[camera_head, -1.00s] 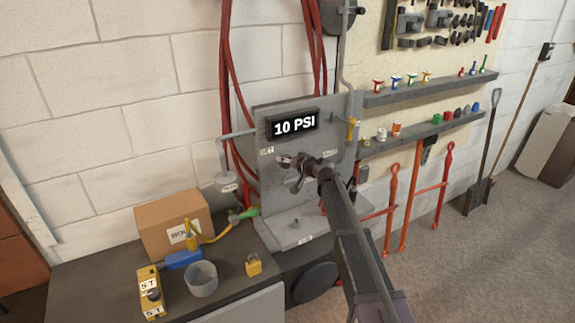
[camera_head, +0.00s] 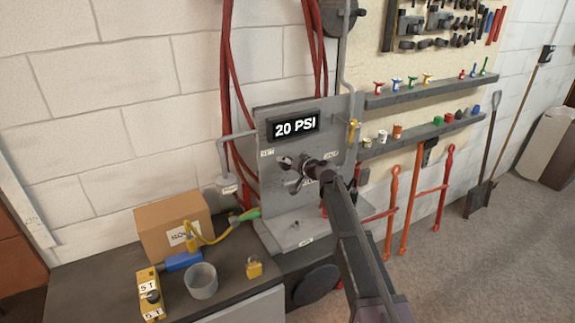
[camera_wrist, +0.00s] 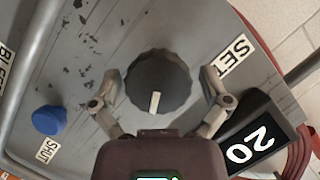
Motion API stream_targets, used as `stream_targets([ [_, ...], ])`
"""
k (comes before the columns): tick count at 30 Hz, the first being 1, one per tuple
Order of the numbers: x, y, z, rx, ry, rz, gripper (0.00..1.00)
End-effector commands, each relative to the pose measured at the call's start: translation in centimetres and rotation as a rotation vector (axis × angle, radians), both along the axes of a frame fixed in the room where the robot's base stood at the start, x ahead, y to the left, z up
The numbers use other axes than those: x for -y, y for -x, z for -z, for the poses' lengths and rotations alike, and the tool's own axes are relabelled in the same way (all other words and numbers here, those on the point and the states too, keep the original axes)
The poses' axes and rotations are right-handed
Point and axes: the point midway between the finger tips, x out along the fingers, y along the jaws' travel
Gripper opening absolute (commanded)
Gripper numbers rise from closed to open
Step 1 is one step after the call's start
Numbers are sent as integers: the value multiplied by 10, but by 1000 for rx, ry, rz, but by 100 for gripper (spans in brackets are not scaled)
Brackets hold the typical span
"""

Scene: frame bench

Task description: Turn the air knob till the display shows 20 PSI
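The display (camera_head: 293,125) on the grey panel (camera_head: 280,200) reads 20 PSI. Its 20 also shows in the wrist view (camera_wrist: 250,148). The air knob (camera_wrist: 150,92) is round, dark and ridged, with a pale pointer mark toward the bottom of the wrist view, near the SET label (camera_wrist: 236,54). My gripper (camera_wrist: 160,80) has one finger on each side of the knob. Gaps show between both fingers and the knob, so it looks open around it. In the head view my gripper (camera_head: 290,172) is at the panel below the display, largely hiding the knob.
A blue knob (camera_wrist: 47,120) sits by the SHUT label (camera_wrist: 47,148). A yellow valve handle (camera_head: 352,130) is at the panel's right. The bench (camera_head: 105,280) holds a cardboard box (camera_head: 160,225), a grey cup (camera_head: 201,282), a yellow control box (camera_head: 152,297) and a padlock (camera_head: 254,268).

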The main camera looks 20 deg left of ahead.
Motion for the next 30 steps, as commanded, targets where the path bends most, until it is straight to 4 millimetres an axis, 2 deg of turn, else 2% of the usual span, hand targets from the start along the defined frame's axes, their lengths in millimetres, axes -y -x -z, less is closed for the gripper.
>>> stream_targets([
  [14,1,0,0,0,1,2,100],
  [17,1,5,3,-9,6,-5,100],
  [22,2,25,15,-58,32,-38,100],
  [26,35,30,24,-65,86,-34,100],
  [29,67,40,36,-79,148,-34,100],
  [30,83,46,42,-88,180,-34,100],
])
